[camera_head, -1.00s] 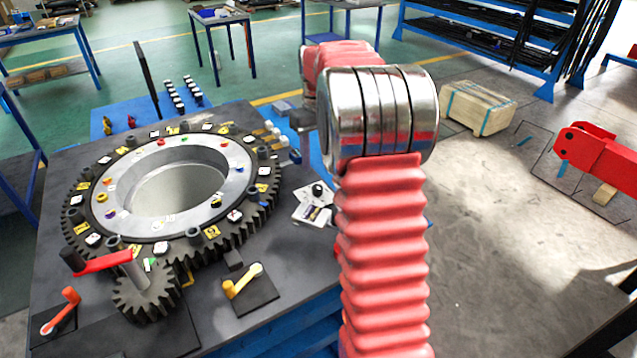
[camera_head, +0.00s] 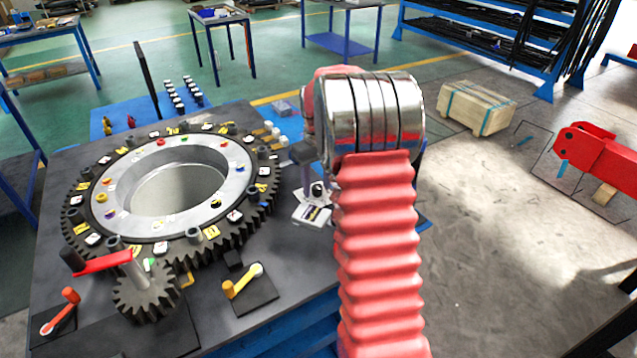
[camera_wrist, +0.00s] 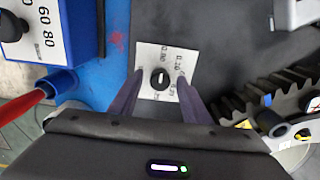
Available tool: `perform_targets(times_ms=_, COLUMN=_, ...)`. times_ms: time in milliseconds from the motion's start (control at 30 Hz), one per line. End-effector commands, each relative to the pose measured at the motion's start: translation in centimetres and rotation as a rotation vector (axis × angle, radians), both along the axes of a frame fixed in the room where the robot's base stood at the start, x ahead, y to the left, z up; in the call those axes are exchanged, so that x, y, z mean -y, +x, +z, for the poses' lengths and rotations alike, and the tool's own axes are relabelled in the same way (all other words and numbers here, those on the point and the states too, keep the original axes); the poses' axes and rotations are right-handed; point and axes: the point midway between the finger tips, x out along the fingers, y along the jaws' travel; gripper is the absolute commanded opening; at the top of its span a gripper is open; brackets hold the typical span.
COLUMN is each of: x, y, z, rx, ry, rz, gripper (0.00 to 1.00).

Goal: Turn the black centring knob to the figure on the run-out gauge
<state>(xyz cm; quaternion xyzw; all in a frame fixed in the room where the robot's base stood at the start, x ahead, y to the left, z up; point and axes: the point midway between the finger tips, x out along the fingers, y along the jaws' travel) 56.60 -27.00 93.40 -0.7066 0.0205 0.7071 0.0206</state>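The black centring knob (camera_wrist: 160,79) has a white mark and sits on a white plate (camera_wrist: 147,56) printed with small figures such as 0.10 and 0.20. In the head view a small black knob (camera_head: 317,188) shows near the table's right edge, by white cards. My gripper (camera_wrist: 160,76) is open, its two fingers on either side of the knob with a gap visible around it. Their height above the plate is hard to tell. In the head view my arm hides most of the gripper. I cannot make out the run-out gauge's reading.
A large toothed ring (camera_head: 105,225) fills the table's left part; its teeth lie right of the fingers in the wrist view. A blue box (camera_wrist: 62,82) with a white scale marked 60 and 80 stands at left. A yellow-handled lever (camera_head: 243,282) is near the front.

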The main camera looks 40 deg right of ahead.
Motion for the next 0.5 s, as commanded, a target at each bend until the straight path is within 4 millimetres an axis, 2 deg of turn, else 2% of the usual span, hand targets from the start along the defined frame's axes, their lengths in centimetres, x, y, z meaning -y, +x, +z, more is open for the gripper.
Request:
perform_targets(times_ms=67, x=-0.01, y=0.01, z=0.03, rx=0.000, ry=0.000, rz=0.000, gripper=0.38)
perform_targets(times_ms=500, x=-0.03, y=0.03, z=0.05, rx=0.000, ry=0.000, rz=0.001, gripper=0.07)
